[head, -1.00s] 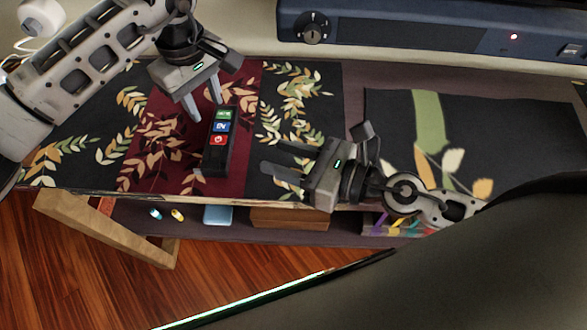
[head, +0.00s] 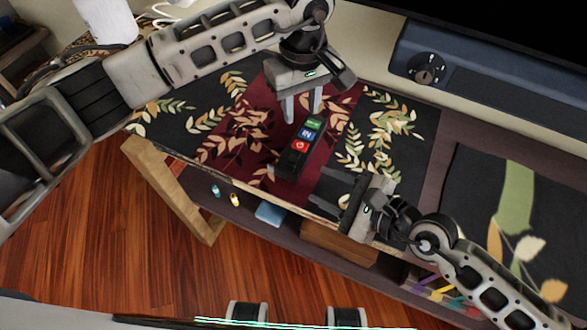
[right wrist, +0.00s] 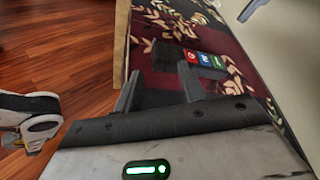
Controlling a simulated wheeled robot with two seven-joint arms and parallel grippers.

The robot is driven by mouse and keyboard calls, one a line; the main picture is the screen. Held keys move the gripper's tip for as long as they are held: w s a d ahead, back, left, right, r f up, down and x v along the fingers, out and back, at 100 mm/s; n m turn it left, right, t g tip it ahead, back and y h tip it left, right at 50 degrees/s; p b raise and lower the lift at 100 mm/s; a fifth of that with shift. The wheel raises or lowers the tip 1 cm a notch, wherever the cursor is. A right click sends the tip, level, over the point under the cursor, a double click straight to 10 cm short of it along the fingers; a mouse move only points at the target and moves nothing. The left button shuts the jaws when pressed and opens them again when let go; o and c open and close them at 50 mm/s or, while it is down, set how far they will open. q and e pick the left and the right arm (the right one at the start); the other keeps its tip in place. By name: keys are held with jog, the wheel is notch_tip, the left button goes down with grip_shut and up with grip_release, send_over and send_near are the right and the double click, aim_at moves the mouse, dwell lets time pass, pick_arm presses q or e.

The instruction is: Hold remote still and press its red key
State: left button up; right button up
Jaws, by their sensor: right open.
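The black remote (head: 288,165) lies on the dark red part of the leaf-patterned runner. Its red key (head: 300,146) is below a blue and a green key. The remote also shows in the right wrist view (right wrist: 163,57), its red key (right wrist: 191,56) facing up. My left gripper (head: 303,110) is open at the remote's far end, fingers pointing down; I cannot tell whether they touch it. My right gripper (head: 322,186) is open and empty, to the right of the remote's near end and apart from it. Its fingers show in the right wrist view (right wrist: 160,88).
A blue device with a knob (head: 426,68) stands at the back right. A second dark leaf-patterned mat (head: 480,190) lies at the right. A lower shelf holds a light blue item (head: 270,213) and a wooden box (head: 338,242). The runner left of the remote is clear.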

aim_at(281, 167)
jog(key=x, duration=0.9)
jog(key=shift+a, duration=0.1)
